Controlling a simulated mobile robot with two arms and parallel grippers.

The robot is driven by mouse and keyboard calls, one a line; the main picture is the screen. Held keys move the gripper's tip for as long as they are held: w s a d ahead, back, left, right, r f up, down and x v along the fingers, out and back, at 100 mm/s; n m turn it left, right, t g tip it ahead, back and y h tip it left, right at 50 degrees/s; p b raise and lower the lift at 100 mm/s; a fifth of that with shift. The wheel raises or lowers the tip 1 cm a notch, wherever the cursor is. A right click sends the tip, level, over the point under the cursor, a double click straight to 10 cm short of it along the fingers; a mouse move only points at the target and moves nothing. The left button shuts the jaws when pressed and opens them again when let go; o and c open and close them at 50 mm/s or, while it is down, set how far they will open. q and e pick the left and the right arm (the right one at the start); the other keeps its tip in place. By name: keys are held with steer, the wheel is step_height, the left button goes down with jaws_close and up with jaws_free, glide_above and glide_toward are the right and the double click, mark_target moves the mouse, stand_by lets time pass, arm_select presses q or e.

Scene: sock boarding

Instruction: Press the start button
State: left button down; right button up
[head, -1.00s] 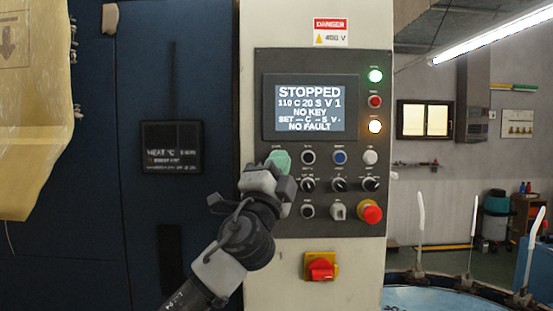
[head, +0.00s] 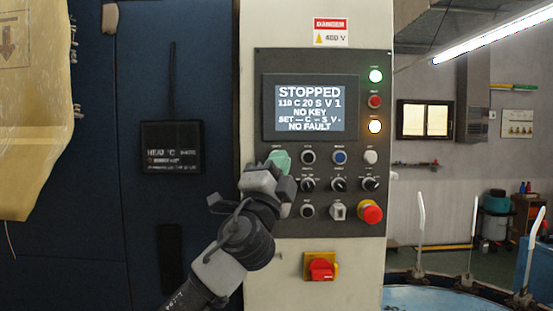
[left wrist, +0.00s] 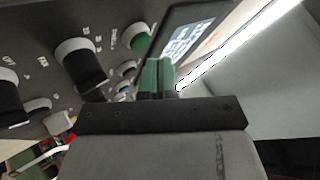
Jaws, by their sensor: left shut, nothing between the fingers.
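The control panel (head: 320,228) stands upright in front of me, with a screen (head: 310,108) reading STOPPED, NO KEY and NO FAULT. My left gripper (head: 280,161) is at the left end of the panel's top button row. Its green fingertips are shut and empty. In the head view they cover the spot under a small label there, so the start button is hidden. In the left wrist view a round green button (left wrist: 139,38), likely the start button, shows just past the shut fingertips (left wrist: 157,77). I cannot tell whether they touch it. My right gripper is not in view.
A red emergency stop (head: 370,213) sits at the panel's lower right, with several knobs and buttons between. Green and amber lamps (head: 375,126) glow at the upper right. A red-and-yellow switch (head: 321,268) is below. A round table with upright white forms (head: 420,220) stands to the right.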

arm_select(q)
steer(key=shift+w, duration=0.1)
steer(key=shift+w+b, duration=0.3)
steer(key=shift+w, duration=0.05)
steer(key=shift+w, duration=0.3)
stand_by(0.6)
steer(key=shift+a+r+b, duration=0.2)
steer(key=shift+r+b, duration=0.15)
stand_by(0.6)
steer(key=shift+f, duration=0.15)
steer(key=shift+s+d+f, duration=0.2)
steer(key=shift+s+f, duration=0.05)
steer(key=shift+s, duration=0.3)
steer(key=shift+s+p, duration=0.9)
steer(key=shift+s, duration=1.5)
